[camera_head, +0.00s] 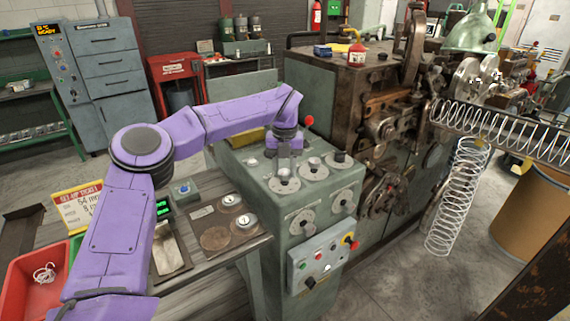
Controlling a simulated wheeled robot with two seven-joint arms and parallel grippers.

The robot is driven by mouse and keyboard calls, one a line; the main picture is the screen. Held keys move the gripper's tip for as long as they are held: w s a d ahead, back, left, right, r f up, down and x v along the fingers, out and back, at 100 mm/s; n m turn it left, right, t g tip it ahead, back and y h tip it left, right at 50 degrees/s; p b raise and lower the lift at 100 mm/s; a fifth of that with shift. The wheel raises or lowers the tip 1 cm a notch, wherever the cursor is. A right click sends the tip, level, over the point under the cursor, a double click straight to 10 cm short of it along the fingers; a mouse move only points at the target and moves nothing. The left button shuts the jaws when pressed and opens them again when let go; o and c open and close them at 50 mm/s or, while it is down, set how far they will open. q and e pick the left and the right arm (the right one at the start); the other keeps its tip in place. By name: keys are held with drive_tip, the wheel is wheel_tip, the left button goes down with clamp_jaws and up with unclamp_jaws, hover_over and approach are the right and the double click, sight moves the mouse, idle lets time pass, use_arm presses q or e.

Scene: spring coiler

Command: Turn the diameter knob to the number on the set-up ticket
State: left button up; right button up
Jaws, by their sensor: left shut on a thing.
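My left gripper (285,161) reaches down over the top of the grey-green control console and is shut on a dial knob. That knob's round dial plate (284,185) shows below the fingers; its marks are too small to read, and the fingers hide much of the knob. Other dials with knobs sit on the console, one to its right (315,169) and another lower (302,221). I cannot read which label says diameter. The set-up ticket (75,208) stands at the left, yellow with a red header; its upper line seems to read 54 mm, and my arm covers its right edge.
A red bin (38,275) is at lower left. The coiler machine (385,130) stands close on the right, with large springs (500,130) beyond it.

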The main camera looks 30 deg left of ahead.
sight(284, 171)
use_arm(q)
drive_tip(key=m, duration=0.1)
drive_tip(key=m+p, duration=0.2)
drive_tip(key=m, duration=0.1)
drive_tip(key=shift+r, duration=0.25)
drive_tip(key=shift+m+p, duration=0.4)
drive_tip(key=shift+m, duration=0.6)
drive_tip(key=shift+f, duration=0.1)
drive_tip(key=o, duration=1.1)
drive_tip(key=shift+f, duration=0.1)
drive_tip(key=shift+c, duration=0.2)
drive_tip(key=shift+r, duration=0.45)
wheel_tip(284, 171, up, 10)
drive_tip(key=b, duration=0.1)
drive_tip(key=shift+f, duration=0.15)
